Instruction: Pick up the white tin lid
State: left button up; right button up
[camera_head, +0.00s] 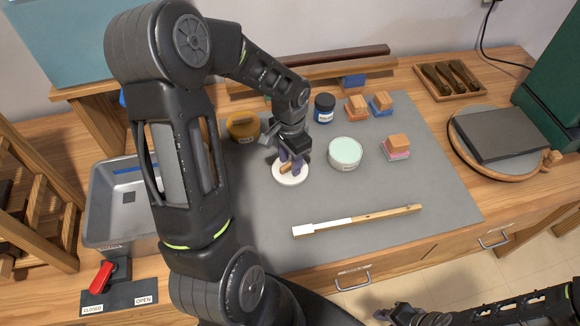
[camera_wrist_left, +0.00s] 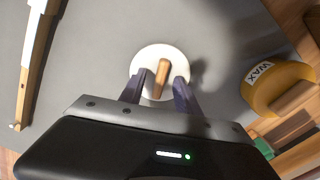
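The white tin lid (camera_head: 289,180) is a round white disc with a wooden bar handle, lying on the grey mat in the head view. It also shows in the left wrist view (camera_wrist_left: 151,54), with its handle (camera_wrist_left: 162,75) standing out. My left gripper (camera_head: 291,160) is above the lid, its two dark fingers on either side of the handle. In the left wrist view my left gripper (camera_wrist_left: 160,80) is open, with gaps between the fingers and the handle. My right gripper (camera_head: 400,314) is at the bottom edge of the head view, far from the lid; its fingers are unclear.
An open tin with pale green contents (camera_head: 345,151) stands right of the lid. A yellow wax tin (camera_head: 242,127) is behind left. A white-ended wooden stick (camera_head: 357,220) lies in front. A dark blue jar (camera_head: 324,107) and wood-topped blocks (camera_head: 397,146) stand on the mat (camera_head: 440,205).

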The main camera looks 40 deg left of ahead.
pick_arm(q)
jog(key=shift+c, duration=0.3)
grip_shut()
dwell(0.3)
